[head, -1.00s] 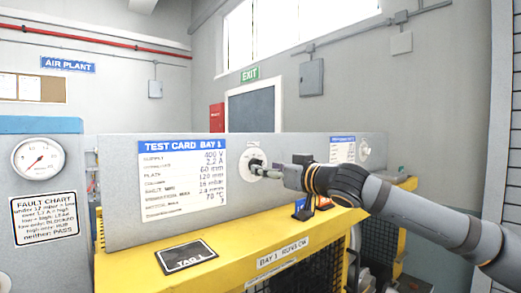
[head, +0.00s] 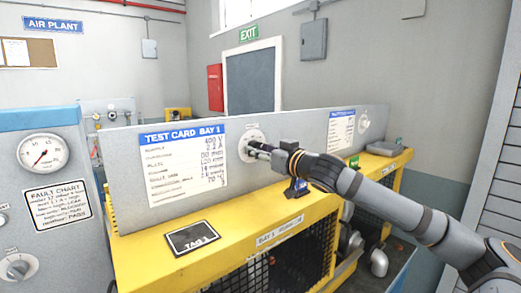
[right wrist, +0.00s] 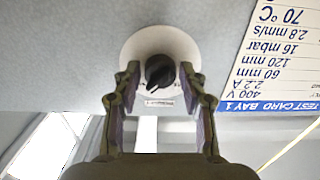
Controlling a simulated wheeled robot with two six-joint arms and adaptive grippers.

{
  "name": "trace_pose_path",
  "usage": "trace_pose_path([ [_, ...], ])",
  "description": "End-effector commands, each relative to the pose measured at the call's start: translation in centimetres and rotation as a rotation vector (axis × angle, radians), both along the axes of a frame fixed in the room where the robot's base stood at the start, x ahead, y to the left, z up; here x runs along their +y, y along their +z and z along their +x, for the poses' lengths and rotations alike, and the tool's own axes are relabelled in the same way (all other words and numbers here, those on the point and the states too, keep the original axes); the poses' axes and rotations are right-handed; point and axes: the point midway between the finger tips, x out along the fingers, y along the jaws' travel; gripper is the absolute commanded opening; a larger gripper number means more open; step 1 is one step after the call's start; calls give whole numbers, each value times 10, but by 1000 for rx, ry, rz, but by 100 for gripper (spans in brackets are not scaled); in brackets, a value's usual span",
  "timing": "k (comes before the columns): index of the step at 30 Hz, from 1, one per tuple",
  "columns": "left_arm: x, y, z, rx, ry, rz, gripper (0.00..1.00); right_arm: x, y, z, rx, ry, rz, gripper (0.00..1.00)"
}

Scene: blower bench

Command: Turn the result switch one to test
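The result switch one (right wrist: 160,71) is a black knob on a round white plate, on the grey panel beside the Bay 1 test card. Its small label in the right wrist view is too blurred to read. My right gripper (right wrist: 160,76) is open, with one finger on each side of the knob and a visible gap on both sides. In the head view, my right gripper (head: 256,149) is at the dial plate (head: 247,138) and hides most of the knob. My left gripper is not in view.
The test card (head: 184,165) is left of the dial. A yellow bench (head: 150,238) with a Tag 1 plate (head: 192,238) lies below. A second dial (head: 363,122) and card (head: 341,130) are further right. A pressure gauge (head: 42,153) stands at the left.

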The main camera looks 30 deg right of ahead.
Motion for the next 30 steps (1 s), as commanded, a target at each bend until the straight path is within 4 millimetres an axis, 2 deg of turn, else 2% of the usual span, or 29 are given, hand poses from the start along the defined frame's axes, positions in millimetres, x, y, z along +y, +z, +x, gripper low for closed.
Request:
trace_pose_path([
  [1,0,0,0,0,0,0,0,0,0,0,0,0,0,31],
  [6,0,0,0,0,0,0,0,0,0,0,0,0,0,8],
  [8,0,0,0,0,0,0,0,0,0,0,0,0,0,2],
  [17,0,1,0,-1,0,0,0,0,1,0,-5,0,-51,2],
  [30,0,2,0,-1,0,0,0,-1,1,0,-31,-1,-379,2],
])
